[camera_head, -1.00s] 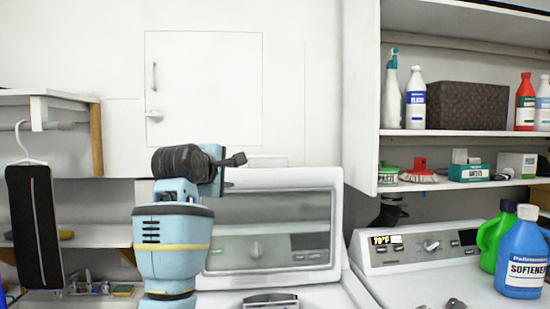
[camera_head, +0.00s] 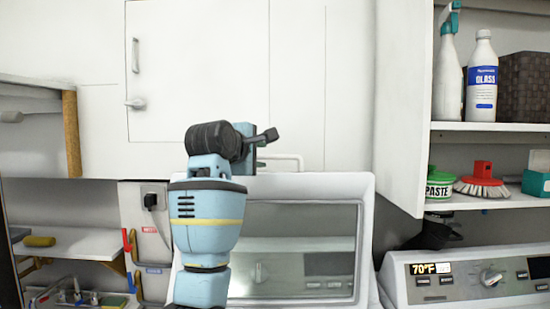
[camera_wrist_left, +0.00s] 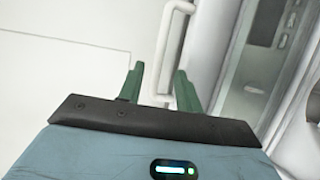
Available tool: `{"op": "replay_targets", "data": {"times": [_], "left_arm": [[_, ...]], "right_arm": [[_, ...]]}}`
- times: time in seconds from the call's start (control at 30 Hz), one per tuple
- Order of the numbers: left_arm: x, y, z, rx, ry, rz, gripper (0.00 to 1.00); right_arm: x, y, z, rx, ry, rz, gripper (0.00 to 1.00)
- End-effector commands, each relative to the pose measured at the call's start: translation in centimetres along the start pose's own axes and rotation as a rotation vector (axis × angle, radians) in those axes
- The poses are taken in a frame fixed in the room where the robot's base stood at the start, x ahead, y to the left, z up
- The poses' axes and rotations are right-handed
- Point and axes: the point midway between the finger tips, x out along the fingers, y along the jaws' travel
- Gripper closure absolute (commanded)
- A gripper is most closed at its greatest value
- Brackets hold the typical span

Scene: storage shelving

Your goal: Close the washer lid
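The washer lid (camera_head: 365,215) stands raised, a white frame around a clear window. It also shows in the left wrist view (camera_wrist_left: 205,60). A white bar handle (camera_head: 285,157) is on its top edge; this handle (camera_wrist_left: 171,40) lies beyond and between the finger lines in the wrist view. My left gripper (camera_head: 268,135) is above and just left of the handle in the head view, in front of the lid's upper left corner. Its two green fingers (camera_wrist_left: 159,72) are apart with nothing clasped. My left arm hides the lid's left side. My right gripper is not in view.
A second machine's control panel (camera_head: 465,280) is at the lower right. Shelves with a spray bottle (camera_head: 449,75), a glass cleaner bottle (camera_head: 482,80) and a red brush (camera_head: 482,180) are above it. A flat white cabinet door (camera_head: 195,70) is behind. A sink area (camera_head: 75,295) is lower left.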

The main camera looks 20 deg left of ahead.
Motion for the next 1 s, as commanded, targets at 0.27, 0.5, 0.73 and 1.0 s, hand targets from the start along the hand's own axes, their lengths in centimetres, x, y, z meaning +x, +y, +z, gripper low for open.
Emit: {"op": "replay_targets", "data": {"times": [0.27,0.5,0.73,1.0], "left_arm": [[1.3,0.0,0.0,0.001,0.000,-0.002,0.65],[4.5,0.0,0.0,0.001,0.001,-0.004,0.65],[6.7,0.1,0.0,0.001,0.000,-0.001,0.65],[7.8,0.0,0.0,0.001,0.000,0.000,0.65]], "right_arm": [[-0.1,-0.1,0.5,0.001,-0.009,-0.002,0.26],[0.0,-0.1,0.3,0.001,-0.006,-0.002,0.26],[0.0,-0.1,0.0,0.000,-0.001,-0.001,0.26],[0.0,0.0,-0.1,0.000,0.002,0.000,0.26]]}}
